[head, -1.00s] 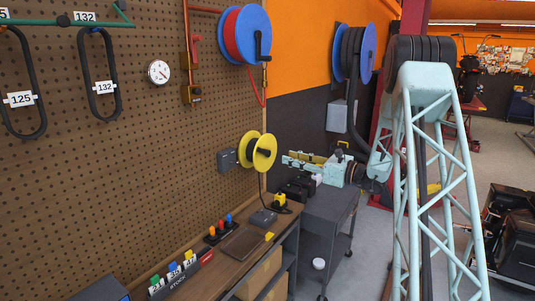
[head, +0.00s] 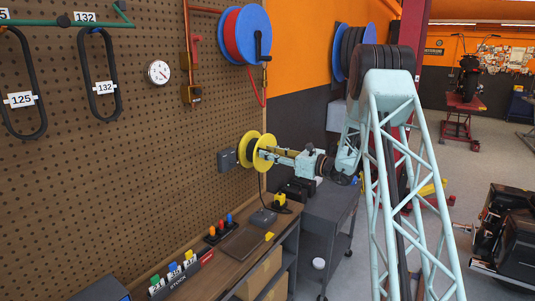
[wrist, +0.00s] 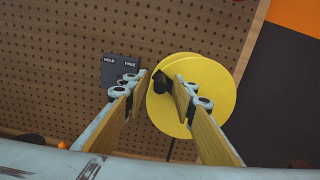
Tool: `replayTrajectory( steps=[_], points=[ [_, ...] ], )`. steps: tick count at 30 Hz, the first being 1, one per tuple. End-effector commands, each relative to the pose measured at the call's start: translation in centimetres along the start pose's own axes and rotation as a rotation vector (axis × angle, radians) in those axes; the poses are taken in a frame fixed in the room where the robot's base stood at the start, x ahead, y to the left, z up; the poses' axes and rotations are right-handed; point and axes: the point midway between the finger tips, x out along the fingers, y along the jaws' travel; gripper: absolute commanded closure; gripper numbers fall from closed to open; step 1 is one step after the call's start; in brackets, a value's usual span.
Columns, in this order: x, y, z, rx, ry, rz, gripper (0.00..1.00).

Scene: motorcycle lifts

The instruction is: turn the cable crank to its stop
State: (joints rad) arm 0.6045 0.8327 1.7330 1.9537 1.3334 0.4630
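The yellow cable reel (head: 249,143) is on the pegboard, and it also shows in the wrist view (wrist: 215,85). Its dark crank knob (wrist: 160,79) stands out from the reel's left part in the wrist view. My gripper (head: 272,154) reaches the reel's face from the right and covers the crank in the head view. In the wrist view my gripper (wrist: 158,87) is open, with its two fingers apart. The knob shows between the fingertips; I cannot tell whether either finger touches it.
A grey box marked HOLD and FREE (wrist: 118,70) sits left of the reel. A blue reel with red hose (head: 245,35) hangs above. Below are the workbench (head: 190,265) and a dark cart (head: 325,215). The pegboard (head: 175,125) is close behind the reel.

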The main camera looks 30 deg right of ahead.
Motion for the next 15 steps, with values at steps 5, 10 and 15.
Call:
replayTrajectory(
  steps=[5, 10, 15],
  points=[
    [0.66, 0.00, -0.03, 0.001, 0.000, -0.001, 0.75],
    [0.74, 0.00, -0.04, 0.001, 0.000, -0.001, 0.75],
    [0.73, 0.01, -0.05, 0.001, 0.000, -0.001, 0.78]
  ],
)
